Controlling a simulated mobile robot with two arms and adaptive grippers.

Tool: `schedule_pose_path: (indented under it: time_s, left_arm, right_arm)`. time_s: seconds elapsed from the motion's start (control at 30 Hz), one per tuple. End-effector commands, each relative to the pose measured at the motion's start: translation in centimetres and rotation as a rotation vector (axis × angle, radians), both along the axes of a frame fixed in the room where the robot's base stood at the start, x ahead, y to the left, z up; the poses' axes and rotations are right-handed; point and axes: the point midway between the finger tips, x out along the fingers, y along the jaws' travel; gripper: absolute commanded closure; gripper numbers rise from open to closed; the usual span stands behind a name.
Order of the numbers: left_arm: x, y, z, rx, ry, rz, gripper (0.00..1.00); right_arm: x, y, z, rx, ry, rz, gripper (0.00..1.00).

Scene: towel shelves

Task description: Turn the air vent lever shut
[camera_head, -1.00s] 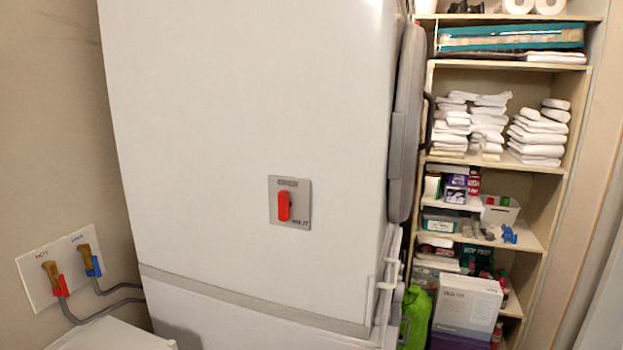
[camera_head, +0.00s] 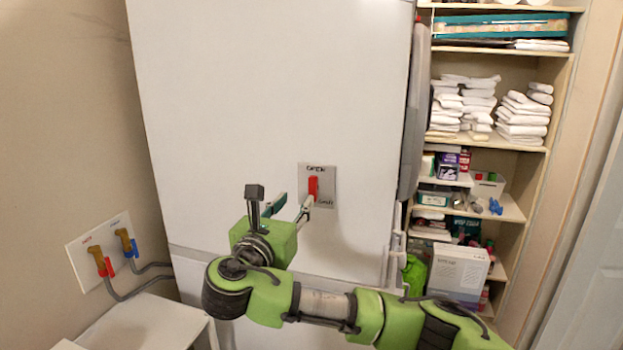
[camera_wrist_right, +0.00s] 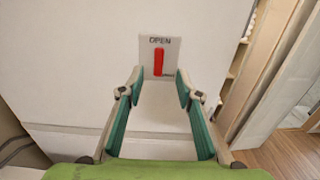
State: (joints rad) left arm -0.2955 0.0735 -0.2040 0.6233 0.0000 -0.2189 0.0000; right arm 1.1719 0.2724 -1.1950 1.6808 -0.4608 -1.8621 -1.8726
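The air vent lever (camera_head: 313,187) is a red handle, standing upright on a grey plate (camera_head: 327,172) on the white cabinet front. The plate reads OPEN at its top, with a smaller word at lower right, which I cannot read clearly. In the right wrist view the lever (camera_wrist_right: 159,62) stands upright, ahead of the fingertips and between them. My right gripper (camera_head: 292,205) is just in front of the plate, to the lower left of the lever. Its green-padded fingers (camera_wrist_right: 157,92) are spread wide with nothing between them. My left gripper is out of view.
The white cabinet (camera_head: 270,90) fills the middle. Shelves (camera_head: 550,165) with towels and boxes stand at the right. Hot and cold taps (camera_head: 103,261) with hoses are on the left wall, above a low white surface (camera_head: 150,330).

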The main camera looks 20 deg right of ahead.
Motion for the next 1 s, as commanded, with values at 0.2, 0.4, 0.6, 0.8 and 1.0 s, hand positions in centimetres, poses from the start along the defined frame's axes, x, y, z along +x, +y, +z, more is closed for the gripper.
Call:
schedule_pose_path:
  time_s: [0.2,0.4,0.6,0.8,1.0]
  left_arm:
    - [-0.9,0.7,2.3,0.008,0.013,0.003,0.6]
    - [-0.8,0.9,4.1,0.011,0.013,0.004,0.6]
    - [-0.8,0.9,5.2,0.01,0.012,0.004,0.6]
    - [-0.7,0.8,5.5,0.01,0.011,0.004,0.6]
    - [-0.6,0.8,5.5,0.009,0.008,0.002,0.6]
  right_arm:
    - [3.5,-2.6,0.4,0.0,0.004,-0.006,0.68]
    - [7.1,-5.0,0.3,0.001,0.004,-0.005,0.68]
    - [9.6,-6.5,0.1,0.003,0.003,-0.003,0.68]
    - [10.5,-7.2,-0.1,0.004,0.003,-0.001,0.68]
    - [10.6,-7.2,-0.2,0.005,0.002,0.0,0.68]
